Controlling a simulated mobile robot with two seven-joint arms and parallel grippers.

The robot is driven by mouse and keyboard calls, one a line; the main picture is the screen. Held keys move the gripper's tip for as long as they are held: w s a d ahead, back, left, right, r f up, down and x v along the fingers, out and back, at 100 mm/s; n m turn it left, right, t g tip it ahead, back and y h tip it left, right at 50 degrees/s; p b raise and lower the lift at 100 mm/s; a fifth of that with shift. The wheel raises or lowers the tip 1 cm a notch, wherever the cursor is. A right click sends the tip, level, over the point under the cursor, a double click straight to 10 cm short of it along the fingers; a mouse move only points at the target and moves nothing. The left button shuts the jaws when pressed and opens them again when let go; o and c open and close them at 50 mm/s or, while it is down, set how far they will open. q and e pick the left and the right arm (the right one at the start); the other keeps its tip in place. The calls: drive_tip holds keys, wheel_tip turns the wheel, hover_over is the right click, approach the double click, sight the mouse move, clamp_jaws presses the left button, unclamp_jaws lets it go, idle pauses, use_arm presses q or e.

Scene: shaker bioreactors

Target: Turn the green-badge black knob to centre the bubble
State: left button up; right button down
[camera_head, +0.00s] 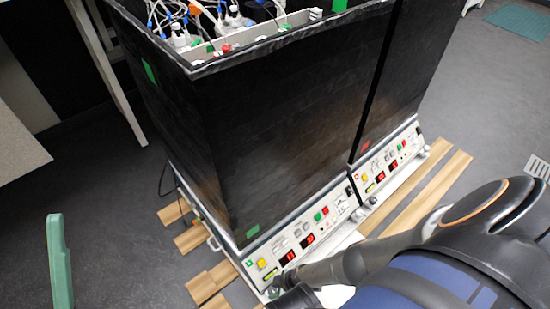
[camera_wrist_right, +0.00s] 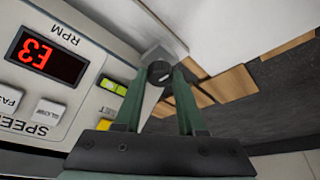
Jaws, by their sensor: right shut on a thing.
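The left shaker's white control panel (camera_head: 300,240) carries a small green badge (camera_head: 249,264) at its lower left. The black knob (camera_wrist_right: 158,72) sits at the panel's bottom corner in the wrist view. My right gripper (camera_wrist_right: 160,82) is shut on this knob, with one green finger on each side. In the head view the right gripper (camera_head: 275,291) reaches the panel's lower left corner. A yellow-green level vial (camera_wrist_right: 112,87) is on the panel beside the fingers. It is too small to tell where its bubble lies.
A second shaker panel (camera_head: 390,160) with a red badge stands to the right. Wooden boards (camera_head: 425,195) lie on the grey floor around the shakers. Tall black covers (camera_head: 290,120) rise above the panels. A red RPM display (camera_wrist_right: 46,55) is left of my fingers.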

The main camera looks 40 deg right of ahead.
drive_tip(key=n, duration=0.2)
drive_tip(key=n+g, duration=0.1)
drive_tip(key=n, duration=0.1)
drive_tip(key=shift+w+d+n+g+y+b, duration=0.1)
drive_tip(key=shift+n+g+y+b, duration=0.2)
drive_tip(key=shift+n+y+b, duration=0.1)
drive_tip(key=c, duration=0.8)
unclamp_jaws()
